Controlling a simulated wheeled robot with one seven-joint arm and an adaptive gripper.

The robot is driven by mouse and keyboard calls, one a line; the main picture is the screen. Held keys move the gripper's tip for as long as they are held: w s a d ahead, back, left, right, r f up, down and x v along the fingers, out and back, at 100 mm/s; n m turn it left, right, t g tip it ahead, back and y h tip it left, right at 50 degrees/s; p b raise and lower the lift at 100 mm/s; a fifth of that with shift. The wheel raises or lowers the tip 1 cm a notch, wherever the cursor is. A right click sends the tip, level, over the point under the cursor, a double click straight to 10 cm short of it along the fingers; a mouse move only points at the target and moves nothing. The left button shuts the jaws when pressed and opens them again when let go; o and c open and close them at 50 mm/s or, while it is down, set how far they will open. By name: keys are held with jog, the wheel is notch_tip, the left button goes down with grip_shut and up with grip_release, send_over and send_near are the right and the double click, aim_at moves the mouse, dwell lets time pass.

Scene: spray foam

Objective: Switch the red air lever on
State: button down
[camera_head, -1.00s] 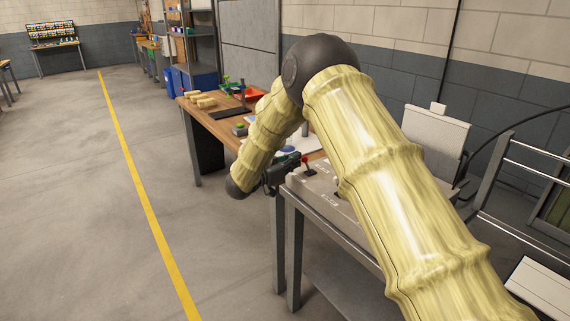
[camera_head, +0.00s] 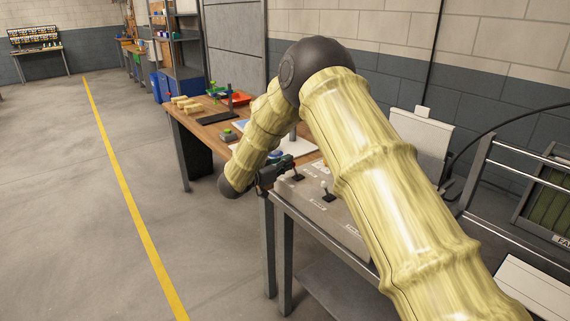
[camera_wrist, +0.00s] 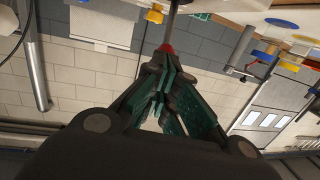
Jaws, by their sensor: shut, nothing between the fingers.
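The red knob of the air lever (camera_wrist: 166,48) shows in the wrist view just beyond my fingertips, with its grey shaft running up to the top edge. My gripper (camera_wrist: 162,72) is shut and empty, its green-lined fingers converging right at the knob. I cannot tell whether they touch it. In the head view my gripper (camera_head: 287,164) is at the near left corner of the grey control panel (camera_head: 338,214). A lever base (camera_head: 297,177) shows there, its red knob hidden or too small to see. A second lever with a pale knob (camera_head: 324,186) stands to its right.
A wooden workbench (camera_head: 195,121) with wood blocks and a red tray (camera_head: 238,98) stands behind the panel. A railing (camera_head: 510,190) is at the right. The floor on the left, with its yellow line (camera_head: 125,185), is clear.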

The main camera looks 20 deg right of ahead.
aim_at(294, 163)
jog(key=shift+d+r, duration=0.1)
jog(key=shift+r, duration=0.05)
jog(key=d+y+p, duration=0.1)
jog(key=p, duration=0.1)
jog(key=d+r+g+y+p, duration=0.1)
jog(key=p, duration=0.1)
jog(key=w+d+r+y+p, duration=0.1)
jog(key=p, duration=0.1)
jog(key=shift+r+g+y, duration=0.15)
jog(key=shift+g+y, duration=0.15)
jog(key=d+y+p, duration=0.1)
jog(key=p, duration=0.1)
jog(key=w+d+g+y+p, duration=0.1)
jog(key=d+y+p, duration=0.1)
jog(key=p, duration=0.1)
jog(key=shift+w+d+f+m+g+y+p, duration=0.2)
jog(key=shift+f+m+g+y+p, duration=0.1)
jog(key=shift+m+y+p, duration=0.1)
jog(key=shift+r, duration=0.15)
jog(key=shift+r+p, duration=0.75)
jog(key=shift+p, duration=0.05)
